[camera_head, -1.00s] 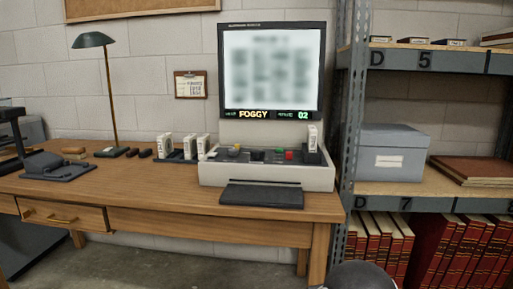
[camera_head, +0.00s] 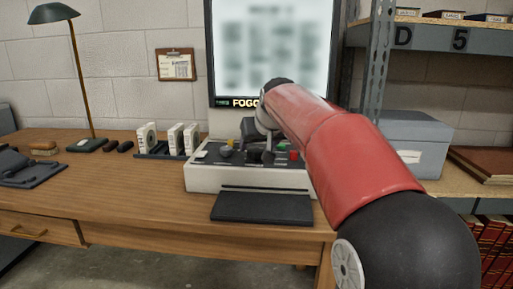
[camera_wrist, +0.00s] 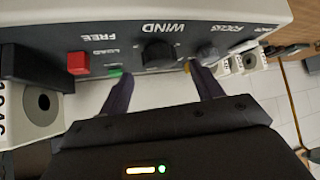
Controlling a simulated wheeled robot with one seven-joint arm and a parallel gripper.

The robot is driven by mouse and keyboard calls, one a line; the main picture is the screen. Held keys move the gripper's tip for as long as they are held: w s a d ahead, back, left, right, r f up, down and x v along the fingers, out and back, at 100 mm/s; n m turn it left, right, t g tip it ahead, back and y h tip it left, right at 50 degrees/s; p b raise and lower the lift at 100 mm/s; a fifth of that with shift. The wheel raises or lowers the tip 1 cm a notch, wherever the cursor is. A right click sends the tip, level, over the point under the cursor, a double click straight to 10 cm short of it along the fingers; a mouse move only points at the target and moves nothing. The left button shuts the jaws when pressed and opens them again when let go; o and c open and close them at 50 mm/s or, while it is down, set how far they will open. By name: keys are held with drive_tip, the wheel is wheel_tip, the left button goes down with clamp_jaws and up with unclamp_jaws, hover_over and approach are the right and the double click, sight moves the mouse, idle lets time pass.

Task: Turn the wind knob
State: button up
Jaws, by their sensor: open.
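The wind knob (camera_wrist: 157,52) is a black round knob beside the word WIND on the reader's panel, which appears upside down in the wrist view. My gripper (camera_wrist: 160,72) is open, with one dark finger on either side of the knob's line and the tips close to the panel. I cannot tell whether they touch the knob. In the head view the pale reader base (camera_head: 205,180) stands on the desk under the screen (camera_head: 270,50). My red arm reaches over its right part and hides much of the panel there.
A red button (camera_wrist: 78,62) and a green button (camera_wrist: 115,72) sit to one side of the knob. The focus knob (camera_wrist: 207,54) is on the other. White film boxes (camera_head: 175,138) stand left of the reader. A dark tray (camera_head: 262,208) lies in front.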

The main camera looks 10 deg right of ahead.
sight(256, 149)
drive_tip(key=shift+x, duration=1.65)
drive_tip(key=shift+c, duration=0.4)
drive_tip(key=c, duration=0.9)
